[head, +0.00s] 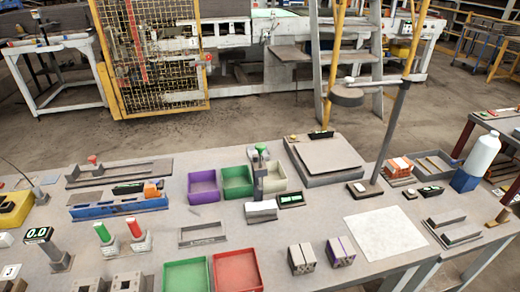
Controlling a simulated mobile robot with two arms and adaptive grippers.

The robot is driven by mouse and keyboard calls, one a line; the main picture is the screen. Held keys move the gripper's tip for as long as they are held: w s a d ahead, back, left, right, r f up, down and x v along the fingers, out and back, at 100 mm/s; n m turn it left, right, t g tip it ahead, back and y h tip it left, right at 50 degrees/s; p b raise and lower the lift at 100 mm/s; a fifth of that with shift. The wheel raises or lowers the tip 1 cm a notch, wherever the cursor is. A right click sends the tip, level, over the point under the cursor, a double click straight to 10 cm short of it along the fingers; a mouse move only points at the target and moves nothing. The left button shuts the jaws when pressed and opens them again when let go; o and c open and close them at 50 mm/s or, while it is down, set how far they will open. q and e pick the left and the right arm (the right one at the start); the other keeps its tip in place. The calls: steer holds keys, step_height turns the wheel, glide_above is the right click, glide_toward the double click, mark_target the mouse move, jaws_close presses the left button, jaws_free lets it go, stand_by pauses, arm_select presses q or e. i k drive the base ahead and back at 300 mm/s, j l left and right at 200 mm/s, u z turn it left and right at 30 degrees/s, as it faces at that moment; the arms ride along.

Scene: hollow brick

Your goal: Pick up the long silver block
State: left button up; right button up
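A long grey, silvery block (461,237) lies on the right part of the table, near its right edge. A second, similar grey piece (446,217) lies right behind it. They may touch; I cannot tell whether they are separate blocks or parts of one holder. A long grey slotted piece (118,173) lies at the back left of the table. Neither of my grippers shows in the head view, and nothing is seen holding any of these pieces.
A white square sheet (385,234) lies left of the grey block. A grey post (390,140) on a base and a white bottle (482,154) on a blue block stand behind it. Two small hollow bricks (340,252) (302,259) and coloured bins (238,272) are further left.

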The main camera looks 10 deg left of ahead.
mark_target(262, 209)
steer(key=l+u, duration=0.4)
steer(key=l, duration=0.5)
steer(key=k+l+u, duration=0.1)
steer(key=l+u, duration=0.3)
steer(key=l, duration=0.45)
